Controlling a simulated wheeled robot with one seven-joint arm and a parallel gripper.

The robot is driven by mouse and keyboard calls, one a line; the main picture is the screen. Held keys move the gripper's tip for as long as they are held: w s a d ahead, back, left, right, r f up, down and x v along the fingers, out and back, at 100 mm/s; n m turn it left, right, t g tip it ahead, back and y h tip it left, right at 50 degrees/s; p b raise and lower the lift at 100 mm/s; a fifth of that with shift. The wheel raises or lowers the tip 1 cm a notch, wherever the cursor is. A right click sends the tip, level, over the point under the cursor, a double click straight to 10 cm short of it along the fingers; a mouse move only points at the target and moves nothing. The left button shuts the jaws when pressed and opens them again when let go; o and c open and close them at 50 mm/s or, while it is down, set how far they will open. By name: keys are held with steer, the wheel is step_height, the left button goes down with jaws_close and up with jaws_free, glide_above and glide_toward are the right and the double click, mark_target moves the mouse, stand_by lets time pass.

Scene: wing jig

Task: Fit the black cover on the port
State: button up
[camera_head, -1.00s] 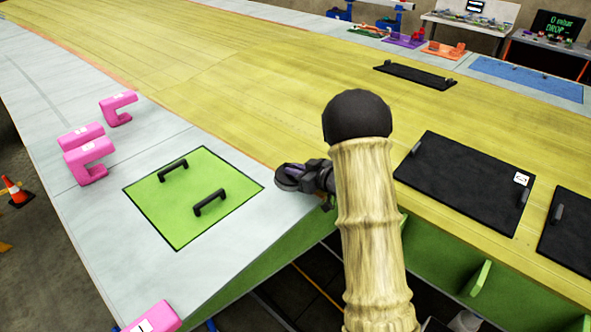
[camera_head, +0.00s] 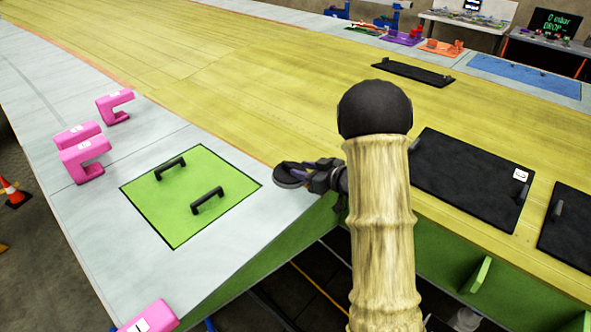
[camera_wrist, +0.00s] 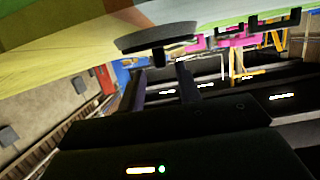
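My gripper (camera_head: 312,176) is at the near edge of the wing, just right of the green panel. A dark, round, flat piece, which looks like the black cover (camera_head: 291,174), is at its tip. In the wrist view the cover (camera_wrist: 155,38) is a dark disc seen nearly edge-on, with a short stem towards my fingers (camera_wrist: 160,72). The gripper appears shut on that stem, though the contact is dark. The cover appears close to the wing surface; whether it touches is unclear. I cannot make out the port in either view.
The green panel (camera_head: 190,225) has two black handles. Pink clamps (camera_head: 84,165) sit along the left edge. Black panels (camera_head: 466,184) with handles lie at right on the yellow skin. The pale skin between panel and gripper is clear. Green ribs (camera_head: 450,255) show under the open edge.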

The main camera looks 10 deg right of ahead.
steer(key=b+v, duration=0.1)
steer(key=v, duration=0.7)
steer(key=shift+w+a, duration=0.1)
steer(key=s+a+f+m+g+h, duration=0.2)
steer(key=s+a+m+g+h, duration=0.1)
steer(key=s, duration=0.7)
steer(key=s+a+f+m+g+h, duration=0.1)
steer(key=s+a+m+g+h, duration=0.2)
steer(key=s, duration=0.7)
steer(key=m+g+h, duration=0.1)
steer(key=g+h, duration=0.1)
steer(key=g, duration=0.1)
steer(key=shift+s+a+f+h, duration=0.2)
steer(key=shift+a+f+h, duration=0.1)
steer(key=shift+f, duration=0.1)
